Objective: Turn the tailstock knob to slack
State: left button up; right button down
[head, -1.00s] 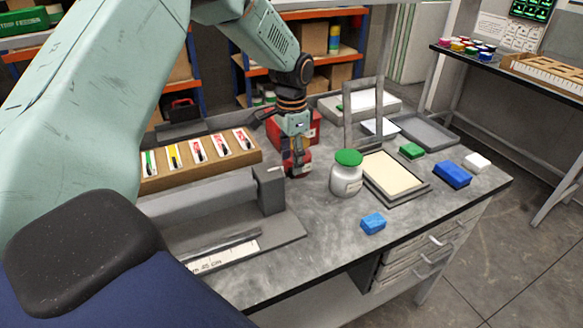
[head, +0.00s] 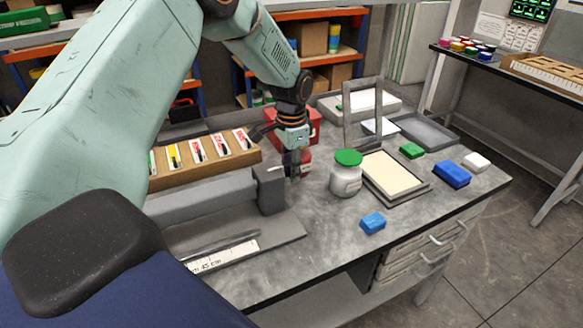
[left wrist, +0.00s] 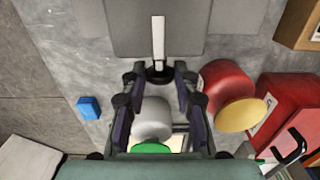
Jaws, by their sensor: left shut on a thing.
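The tailstock (head: 271,192) is a grey block at the right end of the long grey fixture on the bench. In the left wrist view the tailstock (left wrist: 190,35) is at the top, with a pale strip (left wrist: 158,38) along its middle. The dark tailstock knob (left wrist: 160,72) sits at the near end of that strip. My left gripper (head: 291,170) is beside the tailstock's right face. In the wrist view its fingers (left wrist: 159,78) are shut on the knob from both sides. In the head view the knob is hidden. My right gripper is in neither view.
A white jar with a green lid (head: 346,180) stands close right of my gripper. A red can (left wrist: 218,84) and a red box (left wrist: 285,108) are close by. A wooden card rack (head: 205,163) lies behind the fixture. The bench front has bare room around a blue block (head: 373,223).

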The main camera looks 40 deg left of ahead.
pick_arm(q)
grip_shut()
jog(key=shift+s+d+r+t+y+p, duration=0.15)
jog(key=shift+t+y+p, duration=0.15)
jog(key=shift+y+p, duration=0.8)
jog(key=shift+p, duration=0.15)
jog(key=shift+d+f+t+y+b, duration=0.15)
jog(key=shift+f+t+y+b, duration=0.15)
jog(key=shift+t+y+b, duration=0.35)
jog(key=t+y+b, duration=0.1)
jog(key=y+b, duration=0.1)
jog(key=b, duration=0.5)
jog(key=shift+d+f, duration=0.1)
jog(key=shift+f, duration=0.1)
jog(key=shift+s+r+y+b, duration=0.15)
jog(key=shift+y+b, duration=0.2)
jog(key=shift+b, duration=1.15)
